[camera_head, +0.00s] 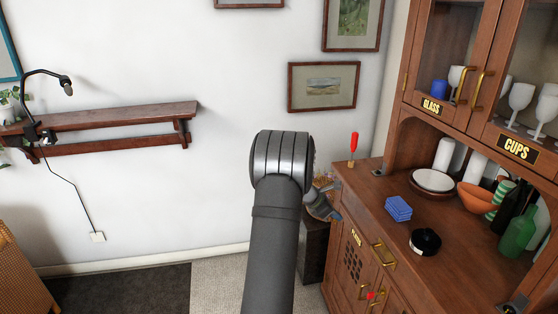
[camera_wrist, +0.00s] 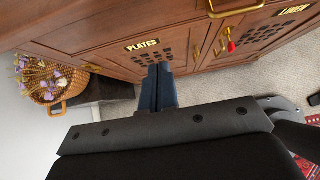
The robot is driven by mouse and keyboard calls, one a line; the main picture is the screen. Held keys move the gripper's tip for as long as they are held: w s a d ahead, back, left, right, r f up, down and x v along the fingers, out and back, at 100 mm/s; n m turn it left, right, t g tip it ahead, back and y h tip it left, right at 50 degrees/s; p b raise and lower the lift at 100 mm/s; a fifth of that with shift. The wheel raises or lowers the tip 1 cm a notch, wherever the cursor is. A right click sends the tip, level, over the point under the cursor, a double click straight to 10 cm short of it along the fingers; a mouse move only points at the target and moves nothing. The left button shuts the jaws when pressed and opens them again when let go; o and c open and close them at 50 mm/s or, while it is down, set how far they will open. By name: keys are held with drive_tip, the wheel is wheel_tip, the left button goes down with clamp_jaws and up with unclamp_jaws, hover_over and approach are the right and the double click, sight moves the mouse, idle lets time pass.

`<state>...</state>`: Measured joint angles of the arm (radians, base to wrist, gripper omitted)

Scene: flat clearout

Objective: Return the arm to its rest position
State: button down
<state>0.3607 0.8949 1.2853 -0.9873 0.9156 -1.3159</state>
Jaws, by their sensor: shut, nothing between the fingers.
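My arm rises in the middle of the head view, its grey joint in front of the white wall. My gripper (camera_wrist: 158,72) shows in the wrist view as two dark blue fingers pressed together, shut and empty. The fingers point toward the cabinet's lower front, by the PLATES label (camera_wrist: 143,45). Whether they touch the cabinet cannot be told. In the head view the gripper is mostly hidden behind my arm, with a part showing left of the wooden cabinet (camera_head: 345,237).
The cabinet counter holds blue folded cloths (camera_head: 398,208), a black round item (camera_head: 425,242), plates (camera_head: 432,182), an orange bowl (camera_head: 478,197) and a green bottle (camera_head: 518,235). A wicker basket of flowers (camera_wrist: 47,84) stands beside the cabinet. A wall shelf (camera_head: 110,118) is at left.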

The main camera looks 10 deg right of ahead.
approach(367, 230)
wheel_tip(367, 230, down, 3)
drive_tip(key=d, duration=0.3)
drive_tip(key=shift+s+d+f, duration=0.1)
drive_tip(key=shift+d+f, duration=0.25)
drive_tip(key=shift+d, duration=0.05)
drive_tip(key=shift+a, duration=1)
